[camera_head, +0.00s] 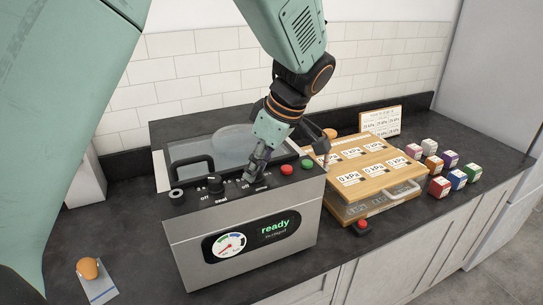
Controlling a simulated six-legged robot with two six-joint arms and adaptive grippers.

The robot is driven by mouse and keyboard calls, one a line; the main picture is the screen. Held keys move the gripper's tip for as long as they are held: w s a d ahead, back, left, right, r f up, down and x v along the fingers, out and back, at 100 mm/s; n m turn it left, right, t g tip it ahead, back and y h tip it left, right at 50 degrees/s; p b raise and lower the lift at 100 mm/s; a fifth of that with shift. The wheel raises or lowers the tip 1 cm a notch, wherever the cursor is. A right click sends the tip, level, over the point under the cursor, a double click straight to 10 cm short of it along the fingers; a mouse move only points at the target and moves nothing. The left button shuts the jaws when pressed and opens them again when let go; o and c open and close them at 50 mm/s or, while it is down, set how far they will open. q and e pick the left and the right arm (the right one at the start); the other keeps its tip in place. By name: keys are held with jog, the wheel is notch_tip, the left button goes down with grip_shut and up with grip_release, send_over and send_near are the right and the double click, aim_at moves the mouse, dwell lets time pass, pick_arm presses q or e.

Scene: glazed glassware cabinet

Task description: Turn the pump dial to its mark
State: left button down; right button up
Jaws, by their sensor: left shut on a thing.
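The metal machine (180,245) stands on the dark counter, with a control strip along its top front edge. A black dial (215,185) stands on the left of the strip, above a small label. My left gripper (250,176) reaches down from above, shut on a control right of that dial, seemingly the pump dial. Its fingers hide most of this control, so its pointer and mark cannot be read. Red (287,169) and green (307,164) buttons sit to the right. The front display (250,238) reads "ready" beside a round gauge. My right gripper is not in view.
Right of the machine is a wooden case (393,164) with several "0 kPa" cards. Several coloured cubes (439,187) and a framed sign (381,122) stand beyond it. A red button (362,225) sits at the front edge. An orange-brown object (89,268) lies at lower left.

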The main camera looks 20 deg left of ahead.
aim_at(271, 184)
pick_arm(q)
jog(key=shift+s+f+n+g, duration=0.15)
jog(key=shift+n+g, duration=0.15)
jog(key=shift+n, duration=0.3)
jog(key=c, duration=1)
grip_release()
jog(key=shift+a, duration=0.1)
jog(key=shift+c, duration=0.2)
jog(key=shift+r, duration=0.2)
jog(key=v, duration=0.7)
jog(key=shift+r, duration=0.2)
